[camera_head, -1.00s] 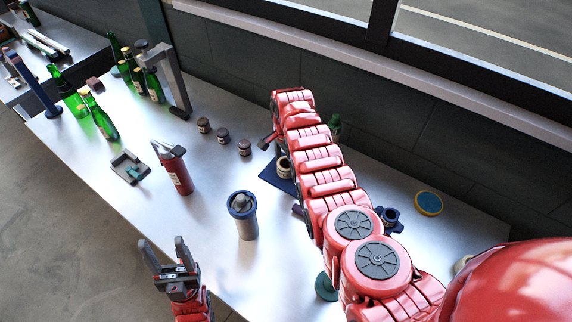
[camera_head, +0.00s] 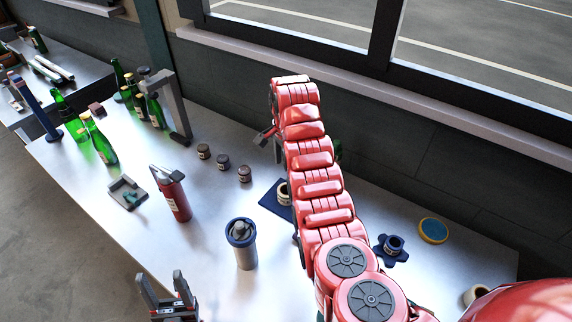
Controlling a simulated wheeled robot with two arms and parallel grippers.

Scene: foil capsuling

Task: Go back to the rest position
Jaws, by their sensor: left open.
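My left gripper (camera_head: 161,276) is at the bottom edge, left of centre, in front of the table's near edge. Its two dark fingers are apart with nothing between them. My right arm (camera_head: 318,175), red and segmented, reaches from the lower right across the table toward the back. Only a small dark part of what looks like my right gripper (camera_head: 265,135) shows beside the far end of the arm. Its fingers are mostly hidden behind the arm, so I cannot tell its opening.
A grey cylinder with a blue rim (camera_head: 242,246) and a red bottle-like canister (camera_head: 174,195) stand near my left gripper. Green bottles (camera_head: 100,142) stand at left. Small dark jars (camera_head: 222,161) stand mid-table. A blue mat (camera_head: 272,203) lies partly behind my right arm.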

